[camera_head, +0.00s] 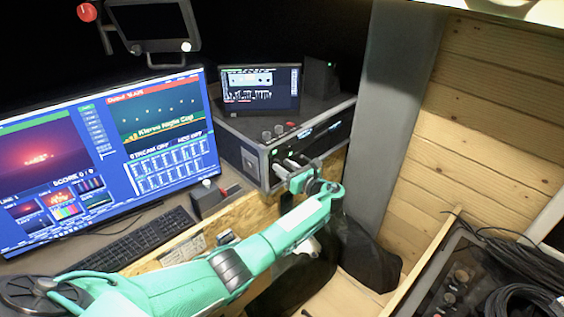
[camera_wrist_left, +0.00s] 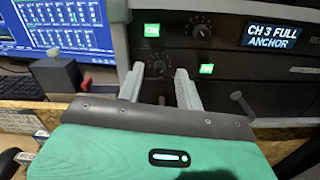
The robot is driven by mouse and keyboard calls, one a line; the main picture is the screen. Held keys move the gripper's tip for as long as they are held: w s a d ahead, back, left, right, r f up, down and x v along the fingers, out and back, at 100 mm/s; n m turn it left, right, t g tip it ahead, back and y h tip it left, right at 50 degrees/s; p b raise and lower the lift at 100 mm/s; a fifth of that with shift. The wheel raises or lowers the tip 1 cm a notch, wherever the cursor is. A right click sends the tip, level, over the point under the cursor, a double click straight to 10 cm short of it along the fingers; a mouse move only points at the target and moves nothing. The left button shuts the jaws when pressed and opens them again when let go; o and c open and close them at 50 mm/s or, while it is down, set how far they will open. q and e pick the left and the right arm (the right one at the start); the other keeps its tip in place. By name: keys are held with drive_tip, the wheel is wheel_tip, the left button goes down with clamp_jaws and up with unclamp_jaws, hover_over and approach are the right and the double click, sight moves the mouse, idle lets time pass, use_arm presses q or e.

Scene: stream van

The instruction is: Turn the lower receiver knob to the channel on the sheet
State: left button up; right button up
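The lower receiver knob (camera_wrist_left: 158,68) is a dark round knob with pale marks around it on the black rack front. My left gripper (camera_wrist_left: 158,78) is open, and its two pale fingers point at the panel either side of that knob in the wrist view. I cannot tell whether they touch it. In the head view the left gripper (camera_head: 284,170) is at the rack's front. The knob's pointer setting is too small to read. A small green display (camera_wrist_left: 206,69) is lit right of the lower knob. A pale paper (camera_head: 187,250) lies on the desk edge, its text unreadable.
An upper knob (camera_wrist_left: 202,31) sits above right, with a green display (camera_wrist_left: 152,30) and a screen reading "CH 3 FULL ANCHOR" (camera_wrist_left: 272,36).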

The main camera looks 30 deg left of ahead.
use_arm(q)
drive_tip(key=shift+x, duration=0.8)
clamp_jaws()
drive_tip(key=shift+f, duration=0.1)
